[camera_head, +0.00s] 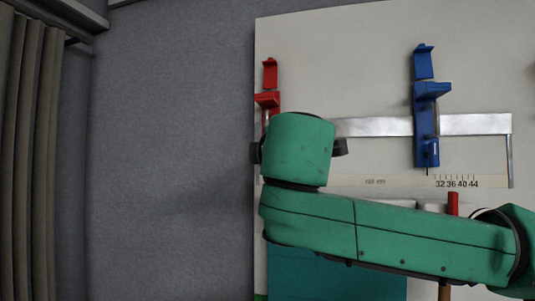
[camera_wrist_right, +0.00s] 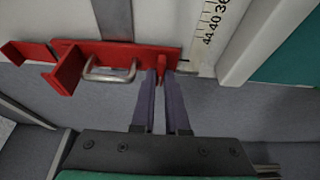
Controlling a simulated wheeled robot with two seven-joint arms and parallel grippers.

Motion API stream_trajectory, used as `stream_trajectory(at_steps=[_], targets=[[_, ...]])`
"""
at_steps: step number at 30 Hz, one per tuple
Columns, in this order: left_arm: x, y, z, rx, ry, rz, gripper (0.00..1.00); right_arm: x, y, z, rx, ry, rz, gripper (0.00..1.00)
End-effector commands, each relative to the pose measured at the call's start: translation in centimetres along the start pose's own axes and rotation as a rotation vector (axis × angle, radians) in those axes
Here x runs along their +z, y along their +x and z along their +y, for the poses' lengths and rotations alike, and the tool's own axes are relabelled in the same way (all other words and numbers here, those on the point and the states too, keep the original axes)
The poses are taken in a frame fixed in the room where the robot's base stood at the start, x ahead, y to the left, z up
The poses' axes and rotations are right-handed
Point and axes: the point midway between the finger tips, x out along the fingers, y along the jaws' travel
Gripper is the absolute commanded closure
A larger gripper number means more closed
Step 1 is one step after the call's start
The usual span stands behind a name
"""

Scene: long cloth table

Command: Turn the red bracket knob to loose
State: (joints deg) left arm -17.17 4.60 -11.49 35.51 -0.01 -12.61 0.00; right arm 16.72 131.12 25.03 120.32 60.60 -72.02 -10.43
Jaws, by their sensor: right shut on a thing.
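The red bracket (camera_head: 267,99) sits at the left end of the metal rail (camera_head: 375,126), by the table's left edge, its lower part hidden behind my right arm. In the right wrist view the red bracket (camera_wrist_right: 115,60) lies across the picture with a metal loop on it. My right gripper (camera_wrist_right: 163,76) is shut on the small red knob (camera_wrist_right: 161,64) at the bracket's right end. The fingers hide most of the knob, so its turn position cannot be told. The head view hides the right gripper under my green arm. My left gripper is in neither view.
A blue bracket (camera_head: 427,95) stands farther right on the rail. A printed scale (camera_head: 455,183) runs below it. A red-tipped handle (camera_head: 453,203) and a teal surface (camera_head: 330,275) lie near my arm. Grey floor (camera_head: 170,150) is clear left of the table.

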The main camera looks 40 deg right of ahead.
Motion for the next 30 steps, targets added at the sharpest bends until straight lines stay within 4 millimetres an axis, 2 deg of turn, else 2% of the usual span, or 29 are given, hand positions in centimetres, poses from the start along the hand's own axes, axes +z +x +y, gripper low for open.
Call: stream_trajectory(at_steps=[7, 8, 9, 10, 20, 23, 30], targets=[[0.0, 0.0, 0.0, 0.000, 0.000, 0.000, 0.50, 0.1, 0.0, 0.1, 0.003, 0.001, -0.002, 1.00], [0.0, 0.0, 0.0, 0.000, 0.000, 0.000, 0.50, 0.1, 0.0, 0.1, 0.003, 0.001, -0.003, 0.80], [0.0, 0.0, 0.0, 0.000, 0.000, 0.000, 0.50, 0.1, 0.0, 0.1, 0.003, 0.001, -0.002, 0.65], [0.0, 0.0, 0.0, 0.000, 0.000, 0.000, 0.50, 0.1, 0.0, 0.1, 0.003, 0.001, -0.002, 0.57], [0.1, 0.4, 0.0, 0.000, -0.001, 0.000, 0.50, 0.0, -0.5, 0.0, 0.004, 0.002, -0.001, 0.57], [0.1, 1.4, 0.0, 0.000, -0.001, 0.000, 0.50, 0.0, -2.2, -0.2, 0.007, 0.002, 0.000, 0.57], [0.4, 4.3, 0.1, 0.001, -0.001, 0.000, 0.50, 0.0, -9.3, -0.5, 0.009, 0.001, -0.001, 0.57]])
